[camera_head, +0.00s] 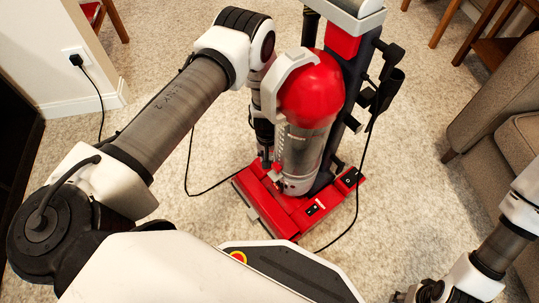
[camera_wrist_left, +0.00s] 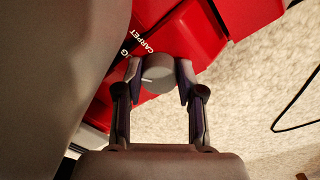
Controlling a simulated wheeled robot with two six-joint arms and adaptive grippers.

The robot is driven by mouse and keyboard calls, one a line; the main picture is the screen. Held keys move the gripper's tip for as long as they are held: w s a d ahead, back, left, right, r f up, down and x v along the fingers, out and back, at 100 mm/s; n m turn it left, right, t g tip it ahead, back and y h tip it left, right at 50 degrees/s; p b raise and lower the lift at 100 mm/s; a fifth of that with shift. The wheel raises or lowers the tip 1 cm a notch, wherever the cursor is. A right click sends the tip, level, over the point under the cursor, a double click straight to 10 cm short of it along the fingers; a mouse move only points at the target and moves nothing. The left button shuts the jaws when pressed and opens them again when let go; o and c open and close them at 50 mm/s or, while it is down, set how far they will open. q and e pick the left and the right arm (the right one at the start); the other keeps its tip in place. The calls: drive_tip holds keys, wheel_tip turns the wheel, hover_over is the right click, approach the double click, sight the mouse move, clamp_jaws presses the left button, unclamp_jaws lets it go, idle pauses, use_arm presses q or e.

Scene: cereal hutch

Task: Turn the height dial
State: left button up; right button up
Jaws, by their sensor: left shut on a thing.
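A red and grey upright vacuum cleaner (camera_head: 310,95) stands on the carpet in the middle of the head view, its red floor head (camera_head: 268,213) at the bottom. The round grey height dial (camera_wrist_left: 158,68) sits on the red housing in the left wrist view, with a light line on its face and the word "CARPET" beside it. My left gripper (camera_wrist_left: 160,80) has a finger on each side of the dial and is shut on it. In the head view my left gripper (camera_head: 270,168) is small, and I cannot make out the dial. My right gripper (camera_head: 424,292) is low at the right, away from the vacuum.
A black cord runs over the carpet beside the vacuum, and another hangs from a wall outlet (camera_head: 76,58) at the left. A grey-brown sofa (camera_head: 495,100) stands at the right. Open carpet (camera_head: 420,170) lies between vacuum and sofa.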

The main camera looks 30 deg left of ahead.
use_arm(q)
drive_tip(key=o, duration=1.1)
drive_tip(key=shift+f, duration=0.1)
drive_tip(key=shift+o, duration=0.2)
wheel_tip(320, 180, up, 12)
drive_tip(key=shift+s+a, duration=0.15)
drive_tip(key=shift+a, duration=0.15)
